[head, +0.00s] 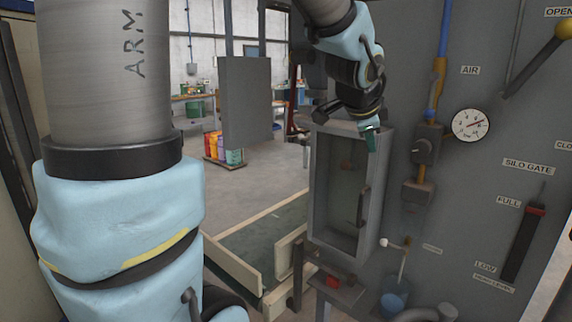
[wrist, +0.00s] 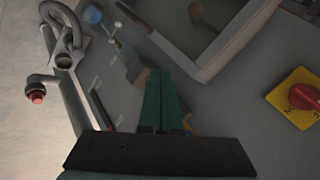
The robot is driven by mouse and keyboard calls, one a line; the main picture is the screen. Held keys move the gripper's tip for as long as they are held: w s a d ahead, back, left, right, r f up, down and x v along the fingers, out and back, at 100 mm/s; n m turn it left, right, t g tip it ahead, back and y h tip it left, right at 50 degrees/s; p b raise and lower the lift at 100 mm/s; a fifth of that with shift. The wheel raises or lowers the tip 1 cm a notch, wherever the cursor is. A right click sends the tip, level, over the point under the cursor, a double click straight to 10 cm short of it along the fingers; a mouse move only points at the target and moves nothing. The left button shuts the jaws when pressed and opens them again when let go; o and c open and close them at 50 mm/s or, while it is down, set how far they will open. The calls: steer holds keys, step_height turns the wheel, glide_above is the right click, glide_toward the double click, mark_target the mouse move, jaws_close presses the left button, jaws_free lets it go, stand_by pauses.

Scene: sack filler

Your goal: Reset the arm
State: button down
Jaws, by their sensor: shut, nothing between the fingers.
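My gripper (head: 371,138) is at the top right corner of the open grey box on the dark panel, in the head view. Its two teal fingers are shut together and hold nothing. In the wrist view the shut fingers (wrist: 160,95) point up the picture, in front of the panel, with the box frame (wrist: 205,70) to their upper right. My arm comes down from the top of the head view. A large arm link of mine, marked ARM, fills the left side.
The wrist view shows a red knob on a yellow plate (wrist: 290,85). Open floor (head: 262,185) lies left of the box.

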steer(key=s+a+f+n+g+y, duration=0.1)
steer(key=s+a+f+n+g, duration=0.1)
steer(key=a+f+n, duration=0.3)
steer(key=s+a+f+n+g+y, duration=0.2)
steer(key=s+a+f+n, duration=0.2)
steer(key=a, duration=0.8)
steer(key=s+a+f+n+g+y, duration=0.1)
steer(key=s+a+f+n, duration=0.2)
steer(key=a+f+n, duration=0.5)
steer(key=shift+s+a+f+n+g, duration=0.15)
steer(key=shift+s+a+n+g, duration=0.25)
steer(key=shift+n, duration=0.2)
steer(key=c, duration=1.5)
jaws_free()
